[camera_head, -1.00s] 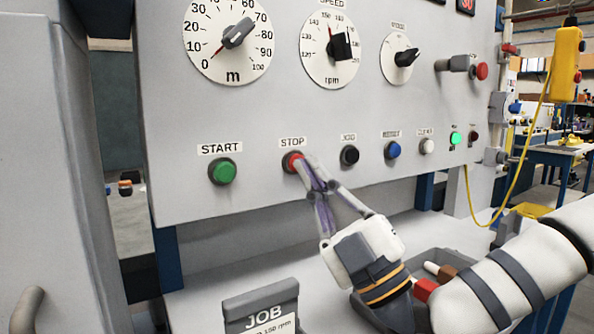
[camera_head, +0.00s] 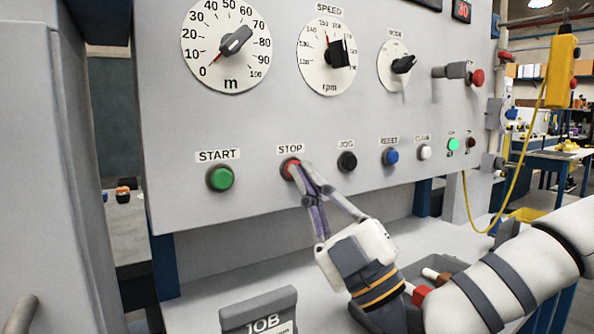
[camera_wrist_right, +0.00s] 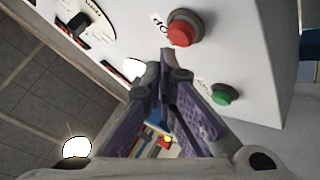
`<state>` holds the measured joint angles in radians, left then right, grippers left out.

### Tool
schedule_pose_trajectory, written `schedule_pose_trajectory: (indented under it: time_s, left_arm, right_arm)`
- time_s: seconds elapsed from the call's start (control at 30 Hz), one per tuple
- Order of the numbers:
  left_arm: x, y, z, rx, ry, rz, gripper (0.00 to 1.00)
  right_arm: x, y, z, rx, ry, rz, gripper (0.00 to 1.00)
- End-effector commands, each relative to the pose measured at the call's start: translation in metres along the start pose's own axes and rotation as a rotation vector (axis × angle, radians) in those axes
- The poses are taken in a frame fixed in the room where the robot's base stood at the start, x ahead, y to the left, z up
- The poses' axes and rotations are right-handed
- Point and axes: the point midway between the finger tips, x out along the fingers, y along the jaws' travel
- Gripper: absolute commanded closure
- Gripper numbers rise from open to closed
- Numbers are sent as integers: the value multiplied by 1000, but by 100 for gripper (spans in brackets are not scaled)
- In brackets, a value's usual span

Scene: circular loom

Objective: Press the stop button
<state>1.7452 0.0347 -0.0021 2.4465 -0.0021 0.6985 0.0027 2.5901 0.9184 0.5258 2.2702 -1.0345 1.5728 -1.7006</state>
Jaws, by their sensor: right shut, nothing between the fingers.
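The red stop button (camera_head: 289,170) sits on the grey panel under the STOP label, to the right of the green start button (camera_head: 220,178). My right gripper (camera_head: 303,169) is shut and empty, its fingertips right at the button's right edge and partly covering it. In the right wrist view the red button (camera_wrist_right: 184,28) shows just beyond and to the right of the fingertips (camera_wrist_right: 166,62). I cannot tell whether they touch it. The green button (camera_wrist_right: 225,94) also shows there. My left gripper is not in view.
The black jog button (camera_head: 347,162), blue reset button (camera_head: 390,156) and a white button (camera_head: 425,152) line the panel to the right. Dials sit above. A JOB sign (camera_head: 260,312) stands below, and a grey tray (camera_head: 447,264) lies behind my right arm.

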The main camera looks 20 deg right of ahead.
Motion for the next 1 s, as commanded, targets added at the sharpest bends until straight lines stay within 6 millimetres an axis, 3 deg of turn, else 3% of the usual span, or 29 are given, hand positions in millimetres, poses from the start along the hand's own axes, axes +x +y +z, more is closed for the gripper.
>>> schedule_pose_trajectory:
  time_s: [1.0]
  left_arm:
    - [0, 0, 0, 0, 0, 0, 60]
  right_arm:
    - [6, -4, 4, 0, 0, 0, 100]
